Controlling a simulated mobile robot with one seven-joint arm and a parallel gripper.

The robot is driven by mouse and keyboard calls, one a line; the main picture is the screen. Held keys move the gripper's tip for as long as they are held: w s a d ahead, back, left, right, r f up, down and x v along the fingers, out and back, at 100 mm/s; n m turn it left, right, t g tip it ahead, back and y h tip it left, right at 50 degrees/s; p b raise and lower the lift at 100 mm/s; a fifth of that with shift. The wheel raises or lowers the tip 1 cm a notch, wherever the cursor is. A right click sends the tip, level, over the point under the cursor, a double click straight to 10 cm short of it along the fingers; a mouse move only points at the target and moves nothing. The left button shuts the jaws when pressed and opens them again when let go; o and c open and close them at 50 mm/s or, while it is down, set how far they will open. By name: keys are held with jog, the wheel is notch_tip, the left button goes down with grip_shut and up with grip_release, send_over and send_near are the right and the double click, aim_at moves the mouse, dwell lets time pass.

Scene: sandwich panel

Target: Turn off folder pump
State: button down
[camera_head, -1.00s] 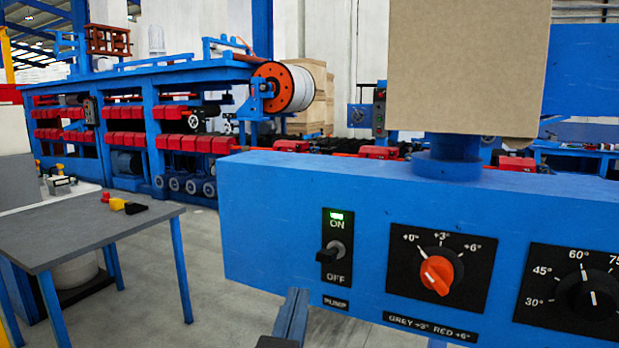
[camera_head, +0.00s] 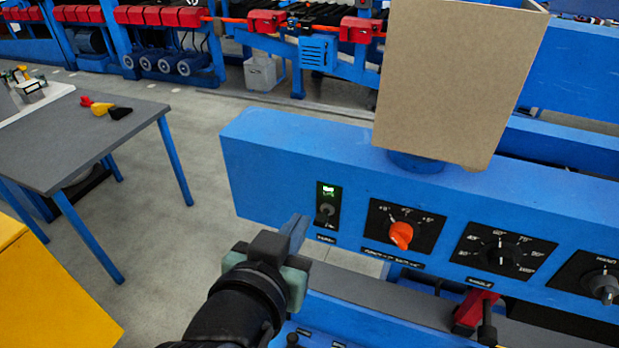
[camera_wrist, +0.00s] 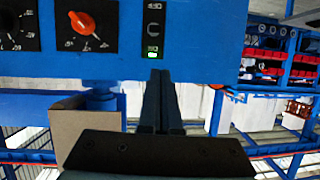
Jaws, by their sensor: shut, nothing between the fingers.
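The pump switch (camera_head: 327,209) is a small black plate at the left end of the blue panel (camera_head: 270,165). Its green light (camera_head: 328,190) is lit at the ON end, and a small toggle sits below it. I cannot clearly tell which way the toggle points. In the wrist view, which is upside down, the fingers (camera_wrist: 162,82) point at the plate's ON end near the lit green light (camera_wrist: 151,54). I cannot tell whether they touch.
An orange knob (camera_head: 401,234) and a black angle knob (camera_head: 501,254) lie right of the switch. A cardboard box (camera_head: 455,80) stands on the panel. A red clamp-like part (camera_head: 474,312) is below. A grey table (camera_head: 80,140) stands left, with clear floor between.

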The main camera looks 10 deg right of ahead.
jog(key=shift+s+a+r+m+g+h+p, duration=0.15)
jog(key=shift+s+r+g+p, duration=0.1)
jog(key=shift+r+p, duration=0.5)
jog(key=shift+s+d+r+m+g+h+p, duration=0.15)
jog(key=shift+r+g+p, duration=0.25)
jog(key=shift+p, duration=0.55)
jog(key=shift+s+a+r+m+g+h+p, duration=0.1)
jog(key=shift+s+a+r+g+p, duration=0.1)
jog(key=shift+r+p, duration=0.55)
jog(key=shift+d+f, duration=0.1)
jog(key=shift+f, duration=0.1)
jog(key=p, duration=0.3)
send_over(317, 217)
jog(key=s, duration=0.2)
notch_tip(317, 217, down, 4)
jog(key=shift+s+a+f, duration=0.1)
jog(key=shift+a+f, duration=0.05)
jog(key=shift+f, duration=0.95)
jog(key=shift+s+a+f, duration=0.1)
jog(key=shift+a+f, duration=0.05)
jog(key=shift+f, duration=0.9)
